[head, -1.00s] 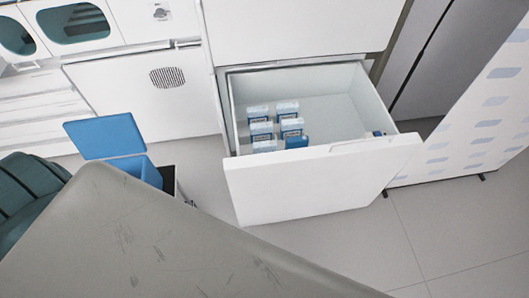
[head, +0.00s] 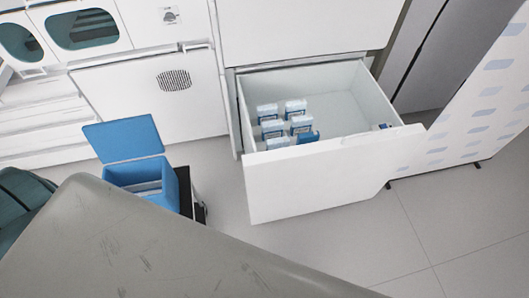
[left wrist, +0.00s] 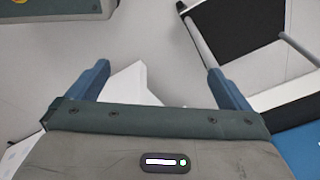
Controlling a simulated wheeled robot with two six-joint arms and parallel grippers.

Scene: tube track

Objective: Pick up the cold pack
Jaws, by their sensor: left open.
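Several blue-and-white packs (head: 301,124) stand in the open white drawer (head: 330,184) in the head view. They are grouped in its left part. I cannot tell which of them, if any, is the cold pack. A blue cooler box (head: 126,174) with its lid raised stands to the left of the drawer, with something pale inside. In the left wrist view my left gripper (left wrist: 160,79) is open, with its blue fingers wide apart. Nothing is held, and a white angular surface lies beyond and below the fingers. My left gripper does not show in the head view. My right gripper is in neither view.
The cooler stands on a dark cart (head: 187,192), and grey cart rails (left wrist: 287,42) show in the left wrist view. A white panel with blue marks (head: 480,110) stands right of the drawer. White cabinets line the back. Floor (head: 345,245) before the drawer is clear.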

